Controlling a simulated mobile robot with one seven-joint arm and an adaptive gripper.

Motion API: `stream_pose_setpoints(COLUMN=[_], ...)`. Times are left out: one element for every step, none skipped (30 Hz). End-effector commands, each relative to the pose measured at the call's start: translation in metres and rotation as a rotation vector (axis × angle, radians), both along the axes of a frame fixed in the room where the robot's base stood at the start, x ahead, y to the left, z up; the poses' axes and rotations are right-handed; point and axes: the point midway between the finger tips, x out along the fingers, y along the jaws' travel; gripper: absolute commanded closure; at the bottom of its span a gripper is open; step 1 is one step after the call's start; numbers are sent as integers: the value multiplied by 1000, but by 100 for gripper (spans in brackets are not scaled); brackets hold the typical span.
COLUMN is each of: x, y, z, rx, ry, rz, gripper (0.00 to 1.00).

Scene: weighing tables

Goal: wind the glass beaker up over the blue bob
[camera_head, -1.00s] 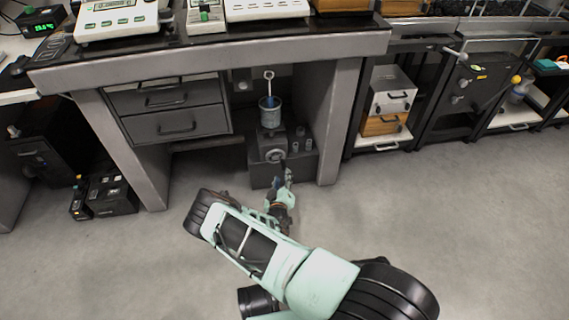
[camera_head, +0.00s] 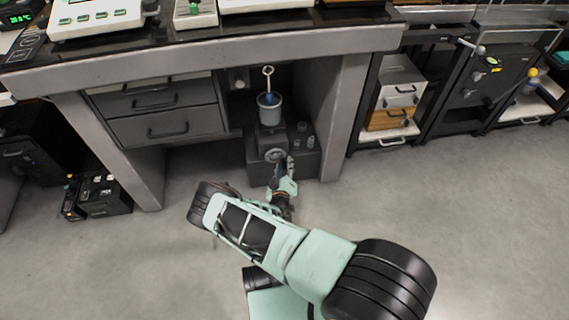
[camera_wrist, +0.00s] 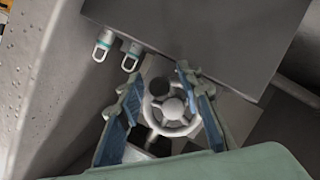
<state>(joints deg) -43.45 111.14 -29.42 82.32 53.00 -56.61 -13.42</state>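The glass beaker (camera_head: 269,114) stands on a dark stand in the recess under the table. The blue bob (camera_head: 269,98) hangs on a pale rod with a ring and shows at the beaker's mouth; how deep it sits is unclear. A grey handwheel (camera_head: 274,155) is on the stand's front, and it also shows in the wrist view (camera_wrist: 172,106). My gripper (camera_head: 280,174) is at the wheel. In the wrist view my gripper's blue fingers (camera_wrist: 160,78) are apart, one on each side of the wheel, and look open. Whether they touch the rim cannot be told.
Small metal weights (camera_head: 305,140) sit on the base right of the stand. A drawer unit (camera_head: 165,108) is left of the recess, and a table leg (camera_head: 338,125) is close on its right. The table edge (camera_head: 210,56) overhangs.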

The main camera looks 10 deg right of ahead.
Motion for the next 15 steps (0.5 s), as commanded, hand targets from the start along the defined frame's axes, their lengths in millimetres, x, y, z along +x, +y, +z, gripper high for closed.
stream_pose_setpoints(x=[0, 0, 0, 0, 0, 0, 0, 0, 0, 0, 0, 0, 0, 0, 0], y=[0, 0, 0, 0, 0, 0, 0, 0, 0, 0, 0, 0, 0, 0, 0], z=[0, 0, 0, 0, 0, 0, 0, 0, 0, 0, 0, 0, 0, 0, 0], rx=[0, 0, 0, 0, 0, 0, 0, 0, 0, 0, 0, 0, 0, 0, 0], ry=[0, 0, 0, 0, 0, 0, 0, 0, 0, 0, 0, 0, 0, 0, 0], rz=[0, 0, 0, 0, 0, 0, 0, 0, 0, 0, 0, 0, 0, 0, 0], gripper=[67, 67, 67, 67, 70, 75, 78, 81, 86, 89, 92, 97, 100, 100, 100])
